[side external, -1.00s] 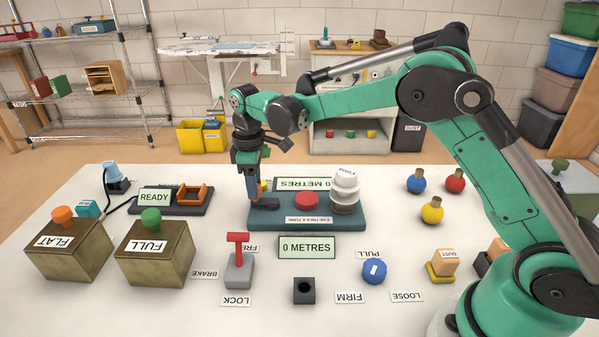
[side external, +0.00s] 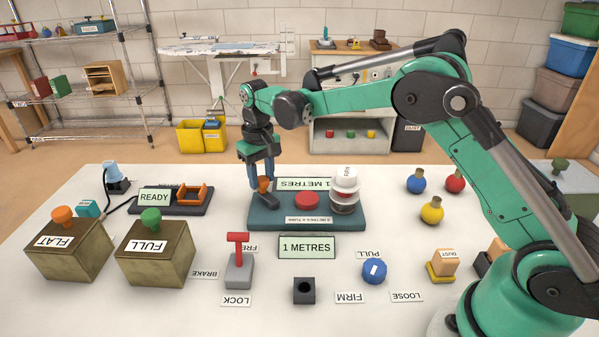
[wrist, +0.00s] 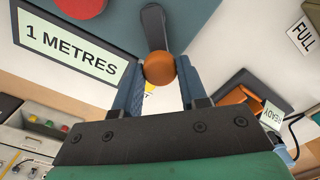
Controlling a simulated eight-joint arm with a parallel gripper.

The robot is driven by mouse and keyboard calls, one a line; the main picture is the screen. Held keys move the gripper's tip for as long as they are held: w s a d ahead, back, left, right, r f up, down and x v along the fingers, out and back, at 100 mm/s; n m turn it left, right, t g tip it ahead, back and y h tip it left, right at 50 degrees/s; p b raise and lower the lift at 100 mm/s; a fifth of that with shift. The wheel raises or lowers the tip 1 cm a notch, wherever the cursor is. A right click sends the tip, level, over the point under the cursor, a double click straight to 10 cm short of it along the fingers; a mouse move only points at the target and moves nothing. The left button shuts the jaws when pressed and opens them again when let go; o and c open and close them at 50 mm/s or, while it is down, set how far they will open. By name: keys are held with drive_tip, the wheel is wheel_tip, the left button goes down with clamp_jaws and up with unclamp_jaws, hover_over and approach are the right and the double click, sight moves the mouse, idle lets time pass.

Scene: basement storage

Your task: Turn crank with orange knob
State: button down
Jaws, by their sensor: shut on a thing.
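My gripper (side external: 262,184) is shut on the orange knob (wrist: 160,69), with a finger on each side of it in the wrist view. The knob also shows in the side view (side external: 264,184). The dark crank arm (wrist: 154,28) runs from the knob over the teal base (side external: 340,217). On that base are a red button (side external: 307,200) and a white and dark stacked piece (side external: 345,188) marked FIRM. The display behind the base (side external: 304,184) and the one in front (side external: 307,247) both read 1 METRES.
A red-handled lever (side external: 238,258) on a grey block stands in front of the base. Boxes marked FLAT (side external: 67,251) and FULL (side external: 155,254) stand to the left. A READY unit (side external: 170,199) is left of the base. Small bulbs (side external: 432,209) stand to the right.

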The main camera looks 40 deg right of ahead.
drive_tip(key=m, duration=0.2)
drive_tip(key=d+m, duration=0.1)
drive_tip(key=m, duration=0.1)
drive_tip(key=shift+s+d, duration=0.15)
drive_tip(key=shift+d, duration=0.05)
drive_tip(key=shift+s+d+m, duration=0.2)
drive_tip(key=shift+d+m, duration=0.05)
drive_tip(key=shift+m, duration=0.8)
drive_tip(key=shift+s+d+m, duration=0.15)
drive_tip(key=shift+d+m, duration=0.05)
drive_tip(key=shift+m, duration=0.85)
drive_tip(key=shift+c, duration=2.4)
unclamp_jaws()
drive_tip(key=shift+r, duration=2.85)
